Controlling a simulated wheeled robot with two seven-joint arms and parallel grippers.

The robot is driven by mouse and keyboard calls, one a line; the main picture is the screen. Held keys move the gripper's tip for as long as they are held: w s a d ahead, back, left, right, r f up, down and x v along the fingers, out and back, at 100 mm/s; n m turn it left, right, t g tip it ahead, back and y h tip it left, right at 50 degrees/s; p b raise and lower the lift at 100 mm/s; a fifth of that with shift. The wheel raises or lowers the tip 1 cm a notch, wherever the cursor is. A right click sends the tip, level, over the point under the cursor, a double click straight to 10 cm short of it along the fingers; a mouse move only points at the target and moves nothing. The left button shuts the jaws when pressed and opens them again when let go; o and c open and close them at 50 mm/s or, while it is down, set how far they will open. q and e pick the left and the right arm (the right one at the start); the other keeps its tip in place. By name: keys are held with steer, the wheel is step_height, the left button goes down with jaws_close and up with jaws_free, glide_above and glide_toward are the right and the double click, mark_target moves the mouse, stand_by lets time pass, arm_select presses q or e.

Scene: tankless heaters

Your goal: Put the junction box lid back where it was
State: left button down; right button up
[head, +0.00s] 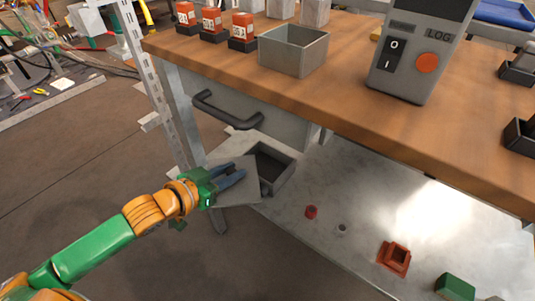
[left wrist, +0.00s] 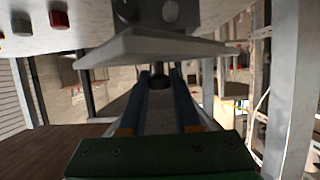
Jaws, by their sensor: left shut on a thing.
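The junction box lid (head: 242,193) is a flat grey plate, tilted, at the front left edge of the lower shelf in the head view. My left gripper (head: 235,179) is shut on it. In the left wrist view the lid (left wrist: 155,46) spans the top centre, and a dark knob on it sits between my blue fingers (left wrist: 160,88). The open grey junction box (head: 285,178) with a dark inside stands on the shelf just beyond the lid. The lid overlaps the box's near left side in the picture; I cannot tell whether they touch. My right gripper is not in view.
The wooden bench top (head: 330,98) and a drawer with a dark handle (head: 226,112) hang above the box. On the lower shelf (head: 330,190) are a red cap (head: 311,211), an orange-red square part (head: 395,257) and a green block (head: 455,287). A metal upright (head: 150,85) stands left.

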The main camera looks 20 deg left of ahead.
arm_select(q)
steer(key=b+x, duration=0.1)
steer(key=x, duration=0.3)
steer(key=r+b+x, duration=0.1)
steer(key=x, duration=0.4)
steer(key=b+x, duration=0.2)
steer(key=x, duration=0.2)
steer(key=shift+w+d+r, duration=0.1)
steer(key=shift+w+d, duration=0.1)
steer(key=shift+w, duration=0.3)
steer(key=c, duration=0.6)
jaws_free()
steer(key=shift+r, duration=0.1)
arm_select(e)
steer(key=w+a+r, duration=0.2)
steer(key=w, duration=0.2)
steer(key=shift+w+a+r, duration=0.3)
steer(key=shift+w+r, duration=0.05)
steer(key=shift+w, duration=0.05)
